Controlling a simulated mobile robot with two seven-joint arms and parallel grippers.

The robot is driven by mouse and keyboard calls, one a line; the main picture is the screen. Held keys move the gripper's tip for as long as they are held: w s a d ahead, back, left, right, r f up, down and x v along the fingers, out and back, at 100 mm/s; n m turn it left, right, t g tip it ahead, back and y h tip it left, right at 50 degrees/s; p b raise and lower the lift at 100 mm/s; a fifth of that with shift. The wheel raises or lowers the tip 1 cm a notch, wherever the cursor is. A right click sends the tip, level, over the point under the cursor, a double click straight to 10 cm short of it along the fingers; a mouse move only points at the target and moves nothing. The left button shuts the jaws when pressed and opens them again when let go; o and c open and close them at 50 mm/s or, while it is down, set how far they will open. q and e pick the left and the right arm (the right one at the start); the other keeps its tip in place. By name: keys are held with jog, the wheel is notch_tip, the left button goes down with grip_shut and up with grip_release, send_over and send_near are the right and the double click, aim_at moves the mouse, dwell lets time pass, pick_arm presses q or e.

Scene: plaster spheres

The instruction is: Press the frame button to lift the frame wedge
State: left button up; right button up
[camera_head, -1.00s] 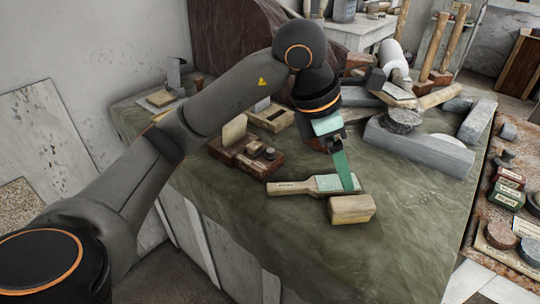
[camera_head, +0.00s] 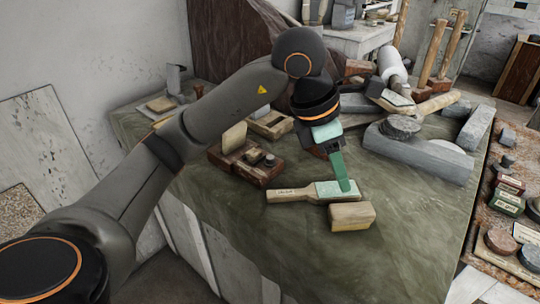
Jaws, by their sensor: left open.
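A dark brown wooden frame (camera_head: 245,171) lies on the green-covered table. A small round dark knob, which looks like the frame button (camera_head: 270,159), sits on its right part. A pale tilted block, which looks like the wedge (camera_head: 234,136), stands at its back left. My left gripper (camera_head: 341,176) points down with green fingers, to the right of the frame and apart from it. It is open, though the fingers overlap in this view. The fingertips are over a green-faced wooden paddle (camera_head: 292,195); I cannot tell if they touch it. My right gripper is out of view.
A pale wooden block (camera_head: 352,217) lies just in front of the paddle. An open wooden box (camera_head: 271,124) stands behind the frame. Grey stone blocks (camera_head: 418,152) lie at the right, with mallets behind. The table's front part is clear.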

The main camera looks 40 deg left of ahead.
pick_arm(q)
grip_shut()
dwell(1.2)
